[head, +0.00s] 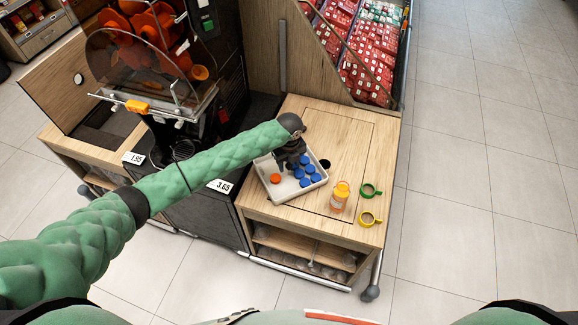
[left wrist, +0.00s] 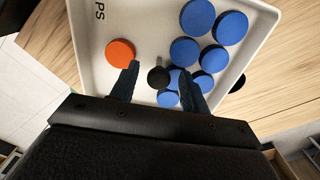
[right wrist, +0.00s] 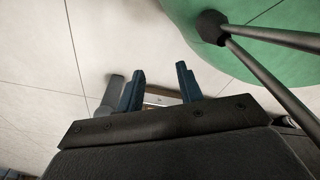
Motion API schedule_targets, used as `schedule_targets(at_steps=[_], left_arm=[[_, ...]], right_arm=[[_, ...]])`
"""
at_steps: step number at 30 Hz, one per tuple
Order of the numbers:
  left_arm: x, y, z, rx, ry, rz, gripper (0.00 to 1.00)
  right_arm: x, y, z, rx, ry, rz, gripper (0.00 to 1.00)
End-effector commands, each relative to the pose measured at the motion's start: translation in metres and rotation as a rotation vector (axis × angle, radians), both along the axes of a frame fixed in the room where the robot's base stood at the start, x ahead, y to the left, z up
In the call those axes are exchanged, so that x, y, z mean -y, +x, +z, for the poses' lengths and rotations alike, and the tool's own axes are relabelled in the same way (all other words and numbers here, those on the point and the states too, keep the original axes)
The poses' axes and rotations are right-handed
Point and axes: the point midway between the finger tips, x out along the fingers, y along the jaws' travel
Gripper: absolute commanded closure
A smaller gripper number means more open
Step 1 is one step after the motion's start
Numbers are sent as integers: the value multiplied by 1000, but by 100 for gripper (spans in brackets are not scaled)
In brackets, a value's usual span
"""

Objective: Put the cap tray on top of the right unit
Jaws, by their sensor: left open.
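The white cap tray (head: 262,170) lies on the wooden top of the right unit (head: 345,150), beside the dark juicer section. It holds several blue caps (head: 306,182) and one orange cap (head: 275,178). My left gripper (head: 291,163) is over the tray. In the left wrist view the fingers (left wrist: 158,88) are apart, with a small round black knob (left wrist: 158,76) between them. I cannot tell whether they touch it. The tray wall also shows there (left wrist: 85,45). My right gripper (right wrist: 160,85) is open and empty, away from the unit above the floor.
An orange bottle (head: 340,196) stands on the unit right of the tray, beside a green ring-shaped item (head: 370,190) and a yellow one (head: 368,219). A dark hole (head: 325,164) is near the tray. The juicer (head: 150,70) stands at left, red packages (head: 370,60) behind.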

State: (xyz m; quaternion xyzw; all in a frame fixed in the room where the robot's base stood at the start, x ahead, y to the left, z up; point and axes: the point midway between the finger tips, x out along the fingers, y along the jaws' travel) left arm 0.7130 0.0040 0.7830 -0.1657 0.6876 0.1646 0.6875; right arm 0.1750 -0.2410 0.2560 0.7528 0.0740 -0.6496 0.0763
Motion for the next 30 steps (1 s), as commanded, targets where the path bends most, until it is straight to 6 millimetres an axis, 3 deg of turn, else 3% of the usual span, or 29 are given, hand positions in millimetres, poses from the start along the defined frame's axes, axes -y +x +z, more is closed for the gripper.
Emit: schedule_targets(at_steps=[3, 12, 19, 30], left_arm=[[0, 0, 18, 4, 0, -3, 54], [0, 0, 74, 3, 0, -1, 54], [0, 0, 99, 1, 0, -1, 54], [0, 0, 104, 0, 1, 0, 54]], right_arm=[[-6, 35, 6, 34, 6, 2, 64], [-14, 72, 17, 62, 10, 1, 64], [-21, 80, 30, 49, 14, -4, 64], [-22, 81, 33, 45, 15, -4, 64]])
